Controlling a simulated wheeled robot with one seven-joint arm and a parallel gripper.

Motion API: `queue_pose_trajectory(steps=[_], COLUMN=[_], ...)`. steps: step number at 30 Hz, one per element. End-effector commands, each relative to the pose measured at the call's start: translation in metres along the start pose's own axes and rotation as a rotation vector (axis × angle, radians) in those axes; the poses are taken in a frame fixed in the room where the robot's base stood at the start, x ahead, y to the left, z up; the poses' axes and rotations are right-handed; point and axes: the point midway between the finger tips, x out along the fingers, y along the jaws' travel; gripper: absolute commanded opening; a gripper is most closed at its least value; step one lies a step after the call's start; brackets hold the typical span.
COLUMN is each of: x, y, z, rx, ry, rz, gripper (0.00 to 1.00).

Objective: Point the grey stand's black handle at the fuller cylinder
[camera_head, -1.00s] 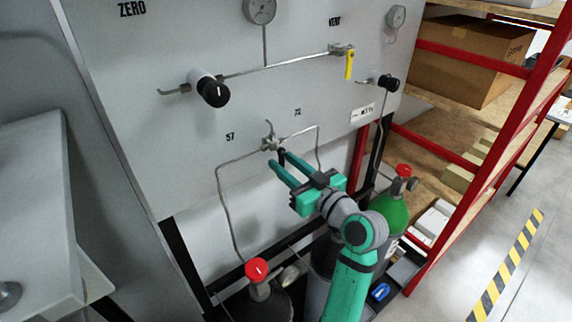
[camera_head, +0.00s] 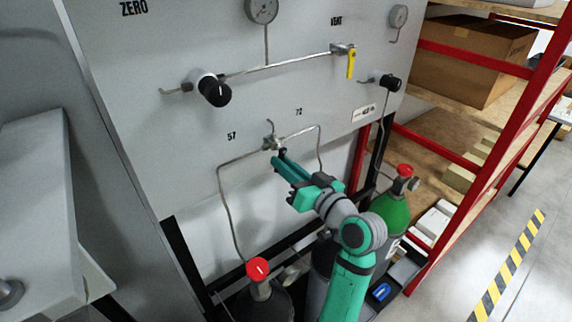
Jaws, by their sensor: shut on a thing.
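The grey stand (camera_head: 180,130) is a tall panel with a small metal valve (camera_head: 270,142) near its lower middle. The black handle (camera_head: 283,152) hangs below the valve, mostly hidden by my fingers. My teal gripper (camera_head: 279,160) reaches up from the lower right and is shut on the handle. The label 57 (camera_head: 232,136) is left of the valve and 72 (camera_head: 298,112) is above its right side. A dark cylinder with a red cap (camera_head: 258,268) stands below left. A green-topped cylinder (camera_head: 392,212) with a red knob stands at right. Another dark cylinder (camera_head: 322,258) is partly hidden by my arm.
Higher on the panel are black knobs (camera_head: 214,91), a yellow lever (camera_head: 350,66) and gauges (camera_head: 262,10). Thin bent tubes (camera_head: 222,200) run down from the valve on both sides. A red-framed shelf (camera_head: 480,180) stands at right, with open floor beyond.

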Motion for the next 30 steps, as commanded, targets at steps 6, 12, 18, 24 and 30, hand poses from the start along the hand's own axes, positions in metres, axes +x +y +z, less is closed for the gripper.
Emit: queue_pose_trajectory(steps=[6, 12, 18, 24, 30], x=[0.0, 0.0, 0.0, 0.0, 0.0], y=[-0.006, -0.012, -0.016, -0.021, -0.024], z=[0.0, -0.002, -0.005, -0.008, -0.012], rx=[0.205, 0.395, 0.584, 0.774, 0.95], ry=[-0.001, -0.001, 0.0, -0.001, -0.002], rz=[-0.001, -0.001, 0.0, 0.0, 0.0], gripper=[0.0, 0.0, 0.0, 0.0, 0.0])
